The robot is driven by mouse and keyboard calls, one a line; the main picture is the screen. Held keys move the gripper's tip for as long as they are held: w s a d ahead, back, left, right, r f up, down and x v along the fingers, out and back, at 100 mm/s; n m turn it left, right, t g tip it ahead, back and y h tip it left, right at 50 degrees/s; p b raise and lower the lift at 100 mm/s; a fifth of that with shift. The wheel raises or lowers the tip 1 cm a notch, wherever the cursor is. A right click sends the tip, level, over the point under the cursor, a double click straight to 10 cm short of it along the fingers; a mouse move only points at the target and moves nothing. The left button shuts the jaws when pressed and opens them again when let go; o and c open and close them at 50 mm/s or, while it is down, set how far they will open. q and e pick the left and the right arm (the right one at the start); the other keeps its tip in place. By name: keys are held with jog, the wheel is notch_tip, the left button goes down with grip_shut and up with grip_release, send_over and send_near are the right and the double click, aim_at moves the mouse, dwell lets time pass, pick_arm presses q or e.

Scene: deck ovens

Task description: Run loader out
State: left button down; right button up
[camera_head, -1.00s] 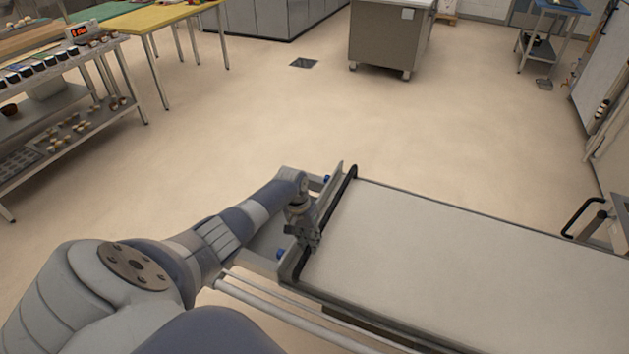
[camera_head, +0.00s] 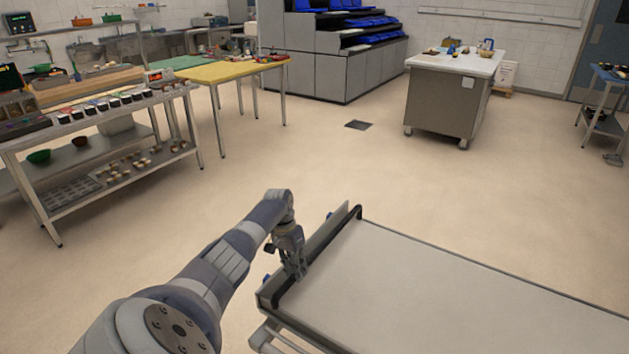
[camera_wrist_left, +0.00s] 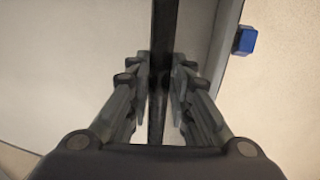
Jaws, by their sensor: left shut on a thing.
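The loader (camera_head: 450,300) is a long, flat, pale belt bed with a grey frame at the lower right of the head view. A dark handle bar (camera_head: 338,228) runs across its left end. My left gripper (camera_head: 297,272) reaches down onto this bar and is shut on it. In the left wrist view the dark bar (camera_wrist_left: 161,60) passes between the two fingers, with the pale belt (camera_wrist_left: 70,70) to the left. A blue part (camera_wrist_left: 244,40) of the loader frame shows at the right. My right gripper is not in view.
The floor (camera_head: 400,180) is wide and clear beyond the loader. A steel shelf table (camera_head: 130,170) and a yellow-topped table (camera_head: 220,72) stand at the left. A wheeled cabinet (camera_head: 442,105) stands at the back, and a dark floor drain (camera_head: 359,125) lies before it.

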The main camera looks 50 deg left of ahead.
aim_at(281, 267)
pick_arm(q)
jog(key=a+b, duration=0.1)
jog(key=a, duration=0.1)
jog(key=s+a+b, duration=0.1)
jog(key=a, duration=0.1)
jog(key=shift+s+a+f, duration=0.15)
jog(key=shift+a, duration=0.05)
jog(key=shift+s+a+b, duration=0.15)
jog(key=shift+a+b, duration=0.35)
jog(key=shift+b, duration=0.05)
jog(key=shift+r, duration=0.25)
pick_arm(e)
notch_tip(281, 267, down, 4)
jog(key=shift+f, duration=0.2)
pick_arm(q)
jog(key=shift+a, duration=0.1)
jog(key=c, duration=1.5)
grip_release()
jog(key=shift+o, duration=0.2)
jog(key=shift+f, duration=0.1)
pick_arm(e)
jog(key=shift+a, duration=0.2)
pick_arm(q)
jog(key=shift+r, duration=0.45)
notch_tip(281, 267, up, 11)
jog(key=a, duration=0.2)
jog(key=shift+s+a, duration=0.2)
jog(key=shift+s, duration=0.2)
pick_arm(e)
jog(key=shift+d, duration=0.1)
